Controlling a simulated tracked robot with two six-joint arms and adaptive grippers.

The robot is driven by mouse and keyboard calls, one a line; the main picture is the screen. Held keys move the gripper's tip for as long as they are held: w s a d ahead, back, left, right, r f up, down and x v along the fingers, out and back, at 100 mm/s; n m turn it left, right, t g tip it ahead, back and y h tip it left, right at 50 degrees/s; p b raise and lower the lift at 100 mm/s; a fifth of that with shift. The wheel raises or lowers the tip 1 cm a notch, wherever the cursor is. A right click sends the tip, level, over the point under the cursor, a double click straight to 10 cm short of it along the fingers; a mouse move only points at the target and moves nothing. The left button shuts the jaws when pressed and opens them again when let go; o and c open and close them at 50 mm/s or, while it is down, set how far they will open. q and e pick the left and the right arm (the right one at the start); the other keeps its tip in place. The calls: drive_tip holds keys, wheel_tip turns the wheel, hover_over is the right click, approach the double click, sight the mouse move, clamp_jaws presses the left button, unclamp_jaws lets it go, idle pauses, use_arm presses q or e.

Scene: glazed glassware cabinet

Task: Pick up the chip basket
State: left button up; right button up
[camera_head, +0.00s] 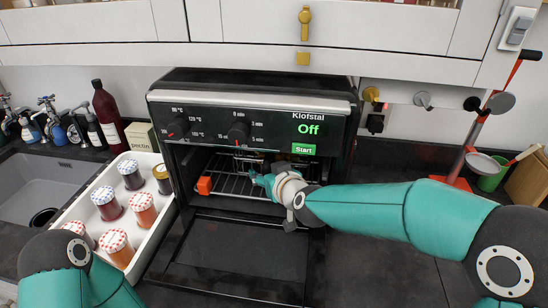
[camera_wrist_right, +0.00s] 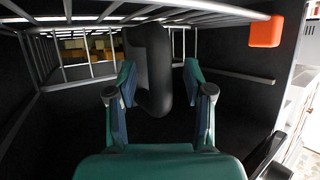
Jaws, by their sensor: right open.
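The chip basket is a wire basket inside the open oven (camera_head: 250,112); in the head view only a small part of its wires (camera_head: 246,158) shows, behind my right gripper. In the right wrist view, thin metal bars (camera_wrist_right: 70,58) show, with yellow-brown things behind them. A thick black loop, which looks like the basket's handle (camera_wrist_right: 152,50), hangs between the two fingers. My right gripper (camera_head: 262,180) reaches into the oven opening. In the wrist view it (camera_wrist_right: 159,78) is open, one finger each side of the black loop, with no clear grip on it. My left gripper is out of view.
The oven door (camera_head: 240,255) is folded down in front. A white tray (camera_head: 152,237) with several jars stands at the left, beside the sink (camera_head: 40,190).

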drive_tip(key=shift+c, duration=0.4)
clamp_jaws()
drive_tip(key=shift+r, duration=0.1)
drive_tip(key=shift+r, duration=0.2)
